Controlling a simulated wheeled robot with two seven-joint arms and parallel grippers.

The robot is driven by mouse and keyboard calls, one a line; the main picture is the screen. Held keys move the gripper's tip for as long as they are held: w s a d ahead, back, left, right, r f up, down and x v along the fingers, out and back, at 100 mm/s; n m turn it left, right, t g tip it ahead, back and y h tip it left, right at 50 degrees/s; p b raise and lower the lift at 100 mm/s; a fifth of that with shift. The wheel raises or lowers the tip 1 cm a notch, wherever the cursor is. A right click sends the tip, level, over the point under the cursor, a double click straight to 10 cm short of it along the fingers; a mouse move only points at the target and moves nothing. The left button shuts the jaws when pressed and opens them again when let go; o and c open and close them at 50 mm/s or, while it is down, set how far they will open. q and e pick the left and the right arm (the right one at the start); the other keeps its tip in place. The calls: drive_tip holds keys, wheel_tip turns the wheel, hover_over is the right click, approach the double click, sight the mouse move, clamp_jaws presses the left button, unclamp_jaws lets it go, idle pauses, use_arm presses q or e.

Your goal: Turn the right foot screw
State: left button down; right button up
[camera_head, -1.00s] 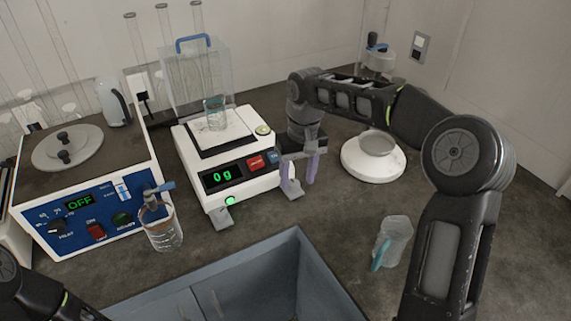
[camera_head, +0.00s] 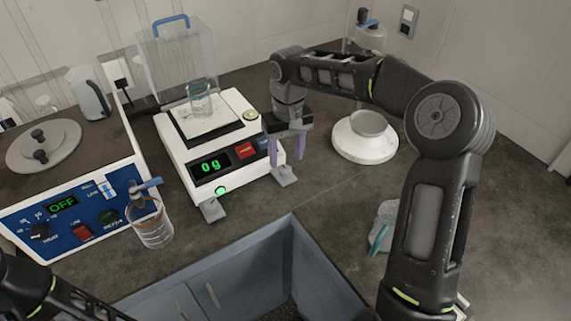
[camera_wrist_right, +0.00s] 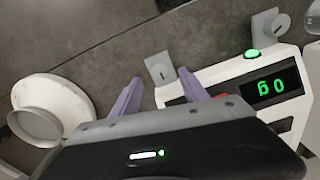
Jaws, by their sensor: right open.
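The white balance (camera_head: 208,160) stands on the dark counter, its display reading 0 g, with a glass beaker (camera_head: 199,100) on its pan. Its right foot screw (camera_head: 285,175) is a grey foot tab at the front right corner; it also shows in the right wrist view (camera_wrist_right: 160,70). My right gripper (camera_head: 287,160) is open and points down beside the balance's right side, close to this foot. In the right wrist view its two purple fingers (camera_wrist_right: 160,92) are apart, with the foot just beyond and between their tips. The left foot (camera_head: 212,209) is at the front left. My left arm shows at the lower left; its gripper is out of frame.
A white round-based bowl (camera_head: 363,148) stands right of my gripper. A sink (camera_head: 290,232) opens in front. A jug (camera_head: 383,228) is partly behind my right arm.

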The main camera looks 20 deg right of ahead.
sight(286, 168)
wheel_tip(286, 168, down, 4)
drive_tip(key=shift+f, duration=0.1)
drive_tip(key=shift+c, duration=0.5)
clamp_jaws()
